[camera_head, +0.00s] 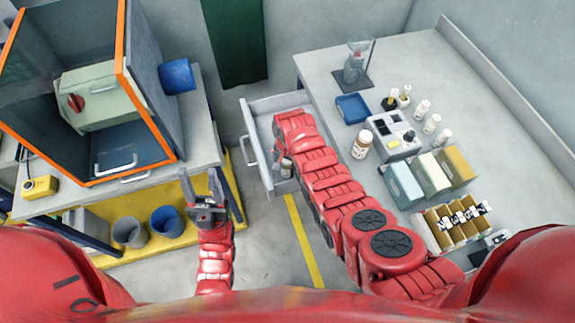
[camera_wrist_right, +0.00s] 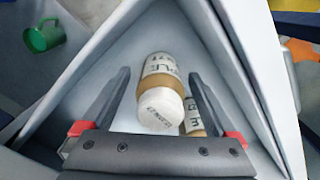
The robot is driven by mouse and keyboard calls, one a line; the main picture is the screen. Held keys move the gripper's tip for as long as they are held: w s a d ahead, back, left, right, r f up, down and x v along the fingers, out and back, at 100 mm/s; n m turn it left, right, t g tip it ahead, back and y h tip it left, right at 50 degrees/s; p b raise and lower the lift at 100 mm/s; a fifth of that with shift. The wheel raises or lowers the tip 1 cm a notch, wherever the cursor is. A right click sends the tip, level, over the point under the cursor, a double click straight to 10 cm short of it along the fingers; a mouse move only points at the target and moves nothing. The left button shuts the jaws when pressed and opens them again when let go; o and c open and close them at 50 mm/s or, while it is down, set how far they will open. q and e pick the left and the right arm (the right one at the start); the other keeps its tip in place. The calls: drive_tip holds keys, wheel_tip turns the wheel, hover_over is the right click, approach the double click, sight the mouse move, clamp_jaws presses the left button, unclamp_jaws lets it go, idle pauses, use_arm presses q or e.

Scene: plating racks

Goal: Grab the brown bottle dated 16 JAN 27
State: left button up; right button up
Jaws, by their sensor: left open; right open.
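Two brown bottles with white labels lie inside the open drawer. The nearer bottle (camera_wrist_right: 160,90) shows its white cap towards the right wrist camera; print on the cap is too small to read. The second bottle (camera_wrist_right: 194,118) lies to its right, partly hidden by my right finger. My right gripper is open around the nearer bottle, with one finger on each side (camera_wrist_right: 158,76) and a gap visible. In the head view a bottle (camera_head: 286,166) shows beside my right arm, which hides the right gripper. My left gripper (camera_head: 202,188) is open and empty above the floor.
The drawer (camera_head: 252,112) has close walls around my right gripper. On the right table (camera_head: 325,70) stand a brown bottle (camera_head: 362,144) with a white cap, a blue tray (camera_head: 353,108), several white bottles and a rack of vials (camera_head: 458,224). A glass-fronted cabinet (camera_head: 160,110) stands left.

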drive_tip(key=c, duration=1.5)
drive_tip(key=shift+o, duration=0.2)
